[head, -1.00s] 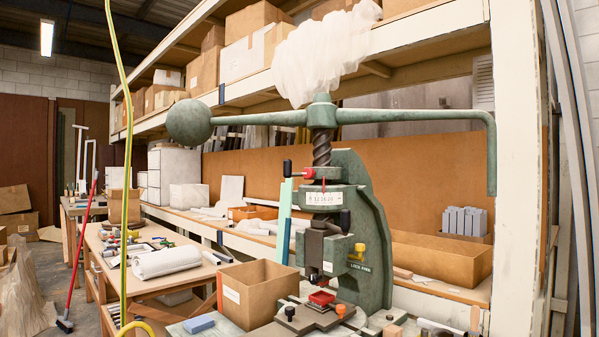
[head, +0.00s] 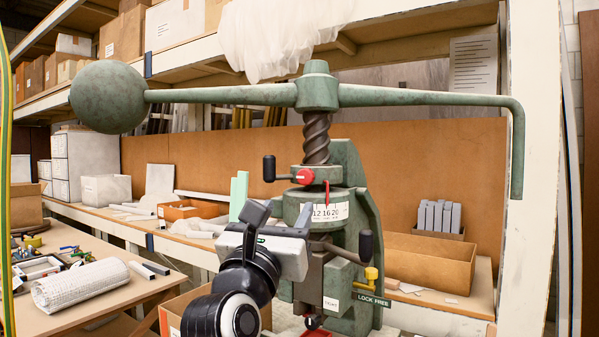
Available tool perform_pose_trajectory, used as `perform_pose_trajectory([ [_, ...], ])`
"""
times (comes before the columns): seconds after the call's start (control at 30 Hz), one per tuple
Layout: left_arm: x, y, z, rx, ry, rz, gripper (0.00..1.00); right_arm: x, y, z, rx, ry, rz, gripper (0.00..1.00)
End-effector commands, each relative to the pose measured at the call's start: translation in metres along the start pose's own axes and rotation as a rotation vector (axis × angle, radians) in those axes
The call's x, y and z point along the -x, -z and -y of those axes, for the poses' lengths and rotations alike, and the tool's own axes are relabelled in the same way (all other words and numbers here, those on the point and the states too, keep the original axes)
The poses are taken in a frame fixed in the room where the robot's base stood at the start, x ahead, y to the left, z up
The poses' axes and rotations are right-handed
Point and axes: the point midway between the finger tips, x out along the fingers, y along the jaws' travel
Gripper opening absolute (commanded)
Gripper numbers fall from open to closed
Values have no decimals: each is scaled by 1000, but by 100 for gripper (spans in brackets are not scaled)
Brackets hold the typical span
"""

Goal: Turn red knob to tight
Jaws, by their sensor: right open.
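The red knob (head: 305,176) sits on the collar around the fly press's (head: 345,250) screw, at its left front. A short lever with a black grip (head: 269,168) stands out to its left. My right gripper (head: 254,224) is in front of the press, below and to the left of the knob, and apart from it. It is open, and I see nothing between its fingers. My right arm hides part of the press's lower front. My left gripper is not in view.
The press's long top arm (head: 420,95) ends in a heavy ball (head: 108,96) at left. A black-gripped lever (head: 366,246) and a yellow knob (head: 371,273) by a LOCK FREE plate are at right. A cardboard box (head: 175,310) stands low behind my arm.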

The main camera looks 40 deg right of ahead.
Motion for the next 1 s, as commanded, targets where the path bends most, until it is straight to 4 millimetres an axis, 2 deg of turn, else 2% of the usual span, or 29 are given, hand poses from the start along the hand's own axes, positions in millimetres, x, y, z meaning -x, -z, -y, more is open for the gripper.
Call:
perform_pose_trajectory([
  [0.03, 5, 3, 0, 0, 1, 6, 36, -14, -5, 1, 1, 4, 3, 49],
  [0.3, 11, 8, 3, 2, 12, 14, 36, -72, -5, 0, 4, 2, 4, 49],
  [0.5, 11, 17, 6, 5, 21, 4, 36, -103, -3, 0, 4, 1, 3, 49],
  [0.7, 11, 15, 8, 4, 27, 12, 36, -115, -1, 0, 2, 0, 3, 49],
  [0.97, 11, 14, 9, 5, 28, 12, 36, -115, -1, 0, 2, 0, 2, 49],
  [1.0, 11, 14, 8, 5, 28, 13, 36, -115, -1, 0, 2, 0, 2, 44],
])
